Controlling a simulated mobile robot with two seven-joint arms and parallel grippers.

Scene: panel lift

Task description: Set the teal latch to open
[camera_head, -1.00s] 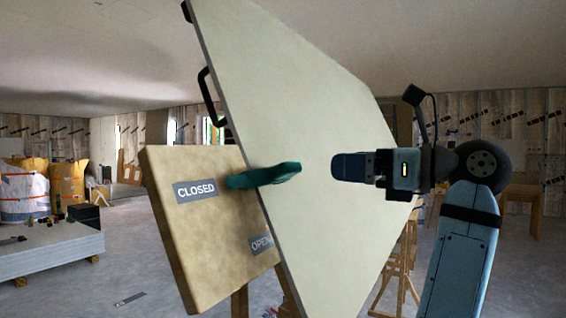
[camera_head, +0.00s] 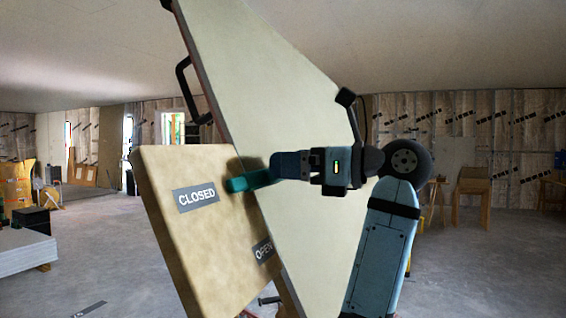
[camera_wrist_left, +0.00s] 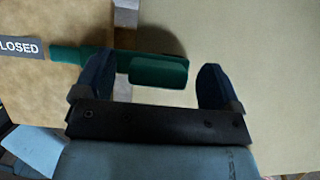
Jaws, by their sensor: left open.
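The teal latch (camera_head: 241,183) sticks out from the tan board (camera_head: 205,240), its visible end beside the CLOSED label (camera_head: 196,197). The OPEN label (camera_head: 263,250) is lower on the board. My left gripper (camera_head: 276,168) is at the latch's right end and hides part of it. In the left wrist view the teal handle (camera_wrist_left: 158,72) lies between the two dark fingers of the open left gripper (camera_wrist_left: 155,78). I cannot tell whether either finger touches it. My right gripper is not in view.
A large pale panel (camera_head: 290,110) leans diagonally just behind the latch and gripper, with a black handle (camera_head: 186,92) on its left edge. Stacked sheets (camera_head: 22,251) lie on the floor at the left. Wooden trestles (camera_head: 472,188) stand back right. Open floor lies at right.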

